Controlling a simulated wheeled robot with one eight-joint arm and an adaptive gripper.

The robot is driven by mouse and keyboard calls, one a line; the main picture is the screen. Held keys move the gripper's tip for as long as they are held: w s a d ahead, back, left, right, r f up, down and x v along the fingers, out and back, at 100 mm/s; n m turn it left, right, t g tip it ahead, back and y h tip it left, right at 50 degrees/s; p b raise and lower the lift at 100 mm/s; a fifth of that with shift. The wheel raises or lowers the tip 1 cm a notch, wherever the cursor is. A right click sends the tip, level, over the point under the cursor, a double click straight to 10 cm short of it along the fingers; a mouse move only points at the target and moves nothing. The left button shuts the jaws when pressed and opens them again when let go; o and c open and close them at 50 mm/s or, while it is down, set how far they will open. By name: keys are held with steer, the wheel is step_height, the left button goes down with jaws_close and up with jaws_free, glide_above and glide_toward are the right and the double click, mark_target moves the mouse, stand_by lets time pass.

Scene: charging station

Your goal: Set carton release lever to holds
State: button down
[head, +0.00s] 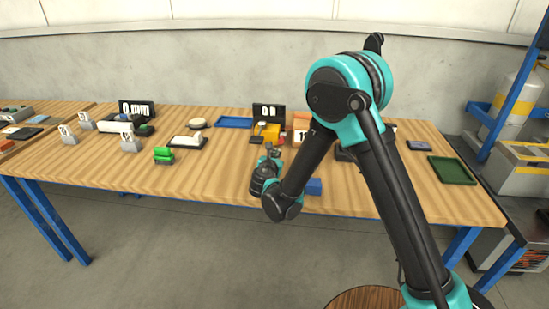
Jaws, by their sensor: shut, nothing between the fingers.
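My gripper (271,150) is small in the head view. It is shut and empty over the front middle of the wooden table (217,171), near the yellow-orange device (268,131). The device stands in front of a dark display (268,111) with white characters. A small pale part shows at its left side, but I cannot tell if this is the carton release lever or how it is set. An orange and white block with a number (301,122) stands to the right, partly hidden by my arm. I cannot tell whether my gripper touches anything.
A blue tray (234,123) lies behind and left, and a green tray (451,170) at the right. A green item (163,154) and a white item on a dark base (187,141) stand left.

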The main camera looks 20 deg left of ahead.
mark_target(279, 142)
steer(key=shift+x, duration=1.9)
steer(key=shift+r+g, duration=0.4)
steer(key=shift+r, duration=0.15)
steer(key=shift+w+r+g+h, duration=0.2)
steer(key=shift+r+g+h, duration=0.1)
steer(key=shift+r+g, duration=0.65)
steer(key=w+r+g, duration=0.1)
steer(key=r+g, duration=0.1)
steer(key=w+r+g+h, duration=0.1)
steer(key=w+r+g, duration=0.1)
steer(key=w+a+r+g, duration=0.1)
steer(key=r+g, duration=0.1)
steer(key=shift+w+r+g+h, duration=0.2)
steer(key=shift+r+g+h, duration=0.1)
steer(key=shift+r+g, duration=0.05)
steer(key=shift+w+a+r+g, duration=0.25)
steer(key=shift+w+r+g, duration=0.3)
steer(key=shift+w+g, duration=0.25)
steer(key=shift+w+a+r, duration=0.1)
steer(key=shift+w+r, duration=0.25)
steer(key=shift+w, duration=0.35)
